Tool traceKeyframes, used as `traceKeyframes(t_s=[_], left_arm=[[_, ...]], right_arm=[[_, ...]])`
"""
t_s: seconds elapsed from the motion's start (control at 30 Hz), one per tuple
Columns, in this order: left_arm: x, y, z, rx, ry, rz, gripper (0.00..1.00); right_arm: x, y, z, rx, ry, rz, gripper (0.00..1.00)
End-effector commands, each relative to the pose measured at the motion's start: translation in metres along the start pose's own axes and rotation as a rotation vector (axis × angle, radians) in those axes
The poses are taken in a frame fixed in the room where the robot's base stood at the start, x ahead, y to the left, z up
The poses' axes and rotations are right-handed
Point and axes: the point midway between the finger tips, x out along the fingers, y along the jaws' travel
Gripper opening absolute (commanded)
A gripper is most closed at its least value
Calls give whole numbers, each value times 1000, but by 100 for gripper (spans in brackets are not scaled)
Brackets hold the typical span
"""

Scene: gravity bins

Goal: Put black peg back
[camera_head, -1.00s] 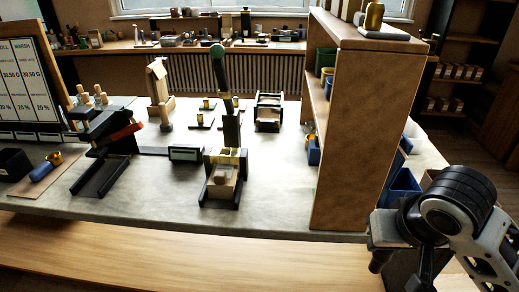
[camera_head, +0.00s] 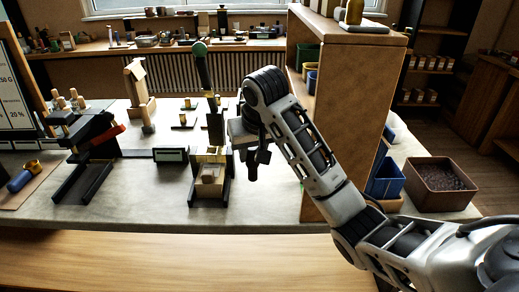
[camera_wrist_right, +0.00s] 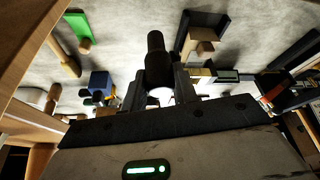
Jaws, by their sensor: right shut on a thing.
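My right gripper (camera_head: 254,158) is above the table, just right of the small black-sided holder with a pale block (camera_head: 209,178). In the right wrist view, my right gripper (camera_wrist_right: 160,88) is shut on a dark cylinder that looks like the black peg (camera_wrist_right: 156,55). The peg sticks out past the fingers and is clear of the tabletop. In the head view the black peg (camera_head: 253,172) shows below the gripper, small and dark. I cannot tell which place the peg belongs to. My left gripper is not in view.
A tall wooden shelf (camera_head: 340,120) stands close behind my right arm. Blue bins (camera_head: 385,180) and a brown bin of dark bits (camera_head: 440,182) are right of it. A black stand with a red part (camera_head: 95,135) is at left. The front table strip is clear.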

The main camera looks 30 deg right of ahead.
Motion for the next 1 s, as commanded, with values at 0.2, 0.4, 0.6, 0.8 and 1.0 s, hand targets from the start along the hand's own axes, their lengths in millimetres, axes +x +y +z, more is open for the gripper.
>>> traceKeyframes(t_s=[0.2,0.4,0.6,0.8,1.0], left_arm=[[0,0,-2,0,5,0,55],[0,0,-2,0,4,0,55],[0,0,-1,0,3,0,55],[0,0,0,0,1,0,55],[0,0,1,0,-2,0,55]], right_arm=[[48,45,-37,71,-8,21,0],[67,56,-37,62,-1,25,0],[68,56,-37,61,1,27,0],[67,56,-34,58,-3,26,0],[83,56,-27,59,-5,26,0]])
